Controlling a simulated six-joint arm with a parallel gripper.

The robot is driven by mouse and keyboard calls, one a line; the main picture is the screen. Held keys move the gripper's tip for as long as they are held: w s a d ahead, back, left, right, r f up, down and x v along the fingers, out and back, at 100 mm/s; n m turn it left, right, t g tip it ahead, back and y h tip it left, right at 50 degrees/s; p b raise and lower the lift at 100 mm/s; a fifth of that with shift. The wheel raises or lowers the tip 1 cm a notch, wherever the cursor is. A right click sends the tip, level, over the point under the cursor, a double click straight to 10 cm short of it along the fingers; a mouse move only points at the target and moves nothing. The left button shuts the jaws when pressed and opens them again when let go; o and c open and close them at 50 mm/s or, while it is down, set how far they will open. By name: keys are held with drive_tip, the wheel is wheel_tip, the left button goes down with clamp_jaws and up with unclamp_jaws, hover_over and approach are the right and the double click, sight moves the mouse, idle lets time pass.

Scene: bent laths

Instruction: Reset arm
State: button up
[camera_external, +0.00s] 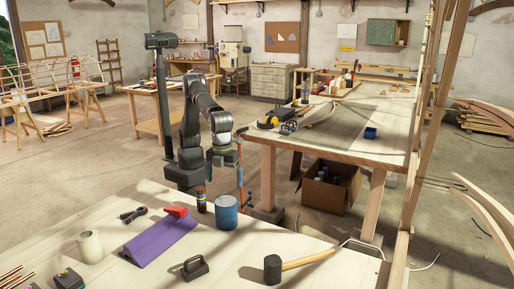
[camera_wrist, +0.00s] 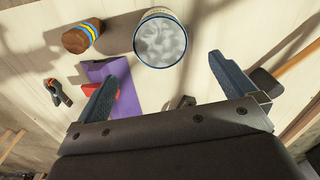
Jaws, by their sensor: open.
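My gripper is open and empty. In the wrist view its two dark fingers stand wide apart (camera_wrist: 162,70), with nothing between their tips but the bench and the lower edge of a blue-rimmed tin beyond. In the external view my arm stands behind the near bench, its forearm pointing down; the fingers are hard to make out there. The blue tin (camera_external: 226,212) stands on the near bench, and its pale grey top shows in the wrist view (camera_wrist: 160,40). The left finger partly covers a purple piece (camera_wrist: 123,90).
The near bench (camera_external: 130,277) also bears a purple piece (camera_external: 160,240) with a red block (camera_external: 176,211), a black clamp (camera_external: 133,214), a white roll (camera_external: 90,246), a black handled tool (camera_external: 194,267) and a mallet (camera_external: 272,268). A long workbench (camera_external: 390,146) stands at right, over a cardboard box (camera_external: 325,196).

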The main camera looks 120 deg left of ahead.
sight(226, 200)
wheel_tip(226, 200, down, 12)
drive_tip(key=shift+r, duration=1.6)
drive_tip(key=shift+r, duration=6.3)
drive_tip(key=s+d+r, duration=0.1)
drive_tip(key=s+d, duration=0.1)
drive_tip(key=s, duration=0.9)
drive_tip(key=s+d+r, duration=0.1)
drive_tip(key=s+d, duration=0.1)
drive_tip(key=s, duration=0.8)
drive_tip(key=s+a+f, duration=0.1)
drive_tip(key=s+a, duration=0.1)
drive_tip(key=s, duration=0.7)
drive_tip(key=s+a+f+m, duration=0.1)
drive_tip(key=s+a, duration=0.2)
drive_tip(key=s, duration=0.6)
drive_tip(key=shift+s, duration=0.25)
